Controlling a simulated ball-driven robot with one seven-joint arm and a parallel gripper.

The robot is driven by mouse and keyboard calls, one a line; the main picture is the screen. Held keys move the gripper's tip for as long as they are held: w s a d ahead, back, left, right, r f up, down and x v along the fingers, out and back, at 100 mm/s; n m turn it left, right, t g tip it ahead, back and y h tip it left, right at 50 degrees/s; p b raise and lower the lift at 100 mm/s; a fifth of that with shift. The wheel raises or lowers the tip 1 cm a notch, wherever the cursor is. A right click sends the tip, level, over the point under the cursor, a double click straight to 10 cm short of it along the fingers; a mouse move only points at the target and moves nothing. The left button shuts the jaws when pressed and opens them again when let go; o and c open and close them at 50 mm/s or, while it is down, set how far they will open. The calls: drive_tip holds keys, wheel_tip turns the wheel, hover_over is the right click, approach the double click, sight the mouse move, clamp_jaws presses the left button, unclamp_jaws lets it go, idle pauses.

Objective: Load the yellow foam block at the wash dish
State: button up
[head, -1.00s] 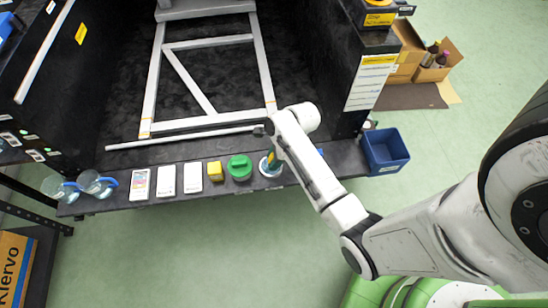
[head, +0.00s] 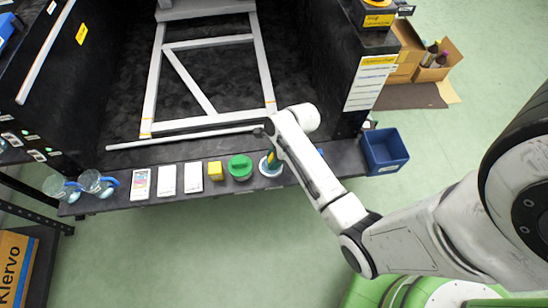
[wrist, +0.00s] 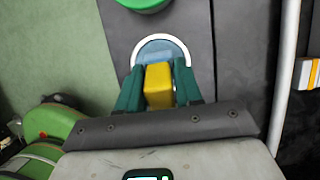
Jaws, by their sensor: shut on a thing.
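My gripper (wrist: 158,72) has green fingers and is shut on a yellow foam block (wrist: 158,88). The block sits between both fingers, its far end over or in the wash dish (wrist: 151,43). The dish is round, with a white rim and blue inside; the block and fingers hide its near part. I cannot tell whether the block touches the dish's bottom. In the head view, my gripper (head: 272,160) is at the dish (head: 265,172) on the dark shelf's front strip, partly hidden by my arm.
A blue bin (head: 385,150) is at the right. A white frame (head: 205,85) lies behind the strip.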

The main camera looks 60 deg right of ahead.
drive_tip(key=shift+s+a+f, duration=0.1)
drive_tip(key=shift+s, duration=0.05)
wheel_tip(320, 180, up, 7)
drive_tip(key=p, duration=0.8)
drive_tip(key=shift+p, duration=0.4)
idle(0.8)
